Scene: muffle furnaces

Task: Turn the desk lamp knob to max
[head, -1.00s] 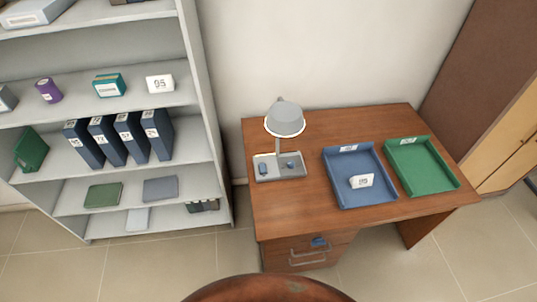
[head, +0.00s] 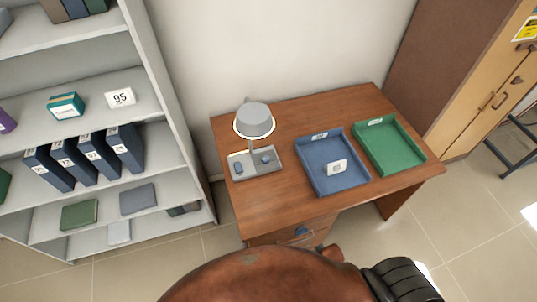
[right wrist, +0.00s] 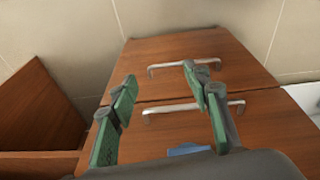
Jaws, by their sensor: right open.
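The desk lamp (head: 254,120) stands at the left end of the wooden desk in the head view, with a grey round shade and a flat grey base (head: 252,173). A small round knob (head: 266,160) sits on the right part of the base, and a blue piece (head: 238,168) sits on its left part. The knob's setting is too small to read. My right gripper (right wrist: 160,85) is open and empty in the right wrist view, in front of the drawer fronts. The lamp is not in that view. My left gripper is not in view.
The desk (head: 290,115) also holds a blue tray (head: 325,188) with a white label block (head: 337,167) and a green tray (head: 392,153). Two drawer handles (right wrist: 184,67) show near my right gripper. A grey shelf (head: 175,120) stands left, a wooden cabinet (head: 490,80) right.

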